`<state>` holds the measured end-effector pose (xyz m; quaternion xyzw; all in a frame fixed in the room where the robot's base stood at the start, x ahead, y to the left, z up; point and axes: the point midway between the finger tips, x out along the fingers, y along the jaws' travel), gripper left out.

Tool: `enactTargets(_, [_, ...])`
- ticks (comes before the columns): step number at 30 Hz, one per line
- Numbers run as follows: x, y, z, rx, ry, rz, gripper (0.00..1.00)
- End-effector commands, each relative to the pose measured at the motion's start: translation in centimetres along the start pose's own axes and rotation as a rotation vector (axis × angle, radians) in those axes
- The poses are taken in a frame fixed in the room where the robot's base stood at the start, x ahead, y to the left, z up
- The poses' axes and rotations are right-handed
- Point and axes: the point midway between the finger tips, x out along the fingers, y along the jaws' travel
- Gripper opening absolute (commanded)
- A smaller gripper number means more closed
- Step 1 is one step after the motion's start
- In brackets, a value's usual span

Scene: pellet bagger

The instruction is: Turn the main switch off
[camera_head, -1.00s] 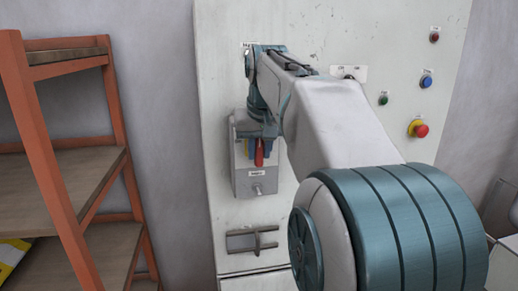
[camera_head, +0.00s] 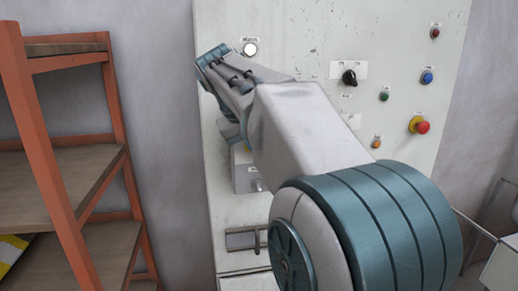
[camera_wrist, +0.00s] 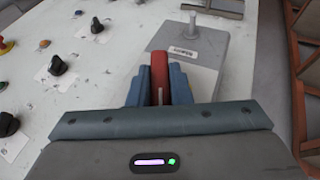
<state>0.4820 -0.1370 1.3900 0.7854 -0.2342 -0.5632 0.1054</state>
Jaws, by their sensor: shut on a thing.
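The main switch is a grey box on the panel with a red handle. In the head view the lower part of the box (camera_head: 246,181) shows, while my arm hides the red handle. In the wrist view the box (camera_wrist: 208,62) has a label and a grey peg near its far end. My gripper (camera_wrist: 160,92) is shut on the red handle (camera_wrist: 159,66), with one blue finger on each side of it. The handle's near end is hidden by my gripper, so its exact angle cannot be told.
The panel (camera_head: 310,40) carries a black rotary knob (camera_head: 349,77), a blue button (camera_head: 427,77), a red-and-yellow stop button (camera_head: 421,126) and a white lamp (camera_head: 250,49). A metal latch (camera_head: 242,240) is below the box. An orange-framed shelf (camera_head: 62,150) stands at the left.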

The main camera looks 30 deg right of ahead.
Motion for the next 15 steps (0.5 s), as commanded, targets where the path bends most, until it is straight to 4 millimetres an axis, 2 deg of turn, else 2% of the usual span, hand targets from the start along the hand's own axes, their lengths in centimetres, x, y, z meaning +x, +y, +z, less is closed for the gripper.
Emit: enactTargets(15, [0.08,-0.62,-0.16,-0.189,0.018,0.452,0.00])
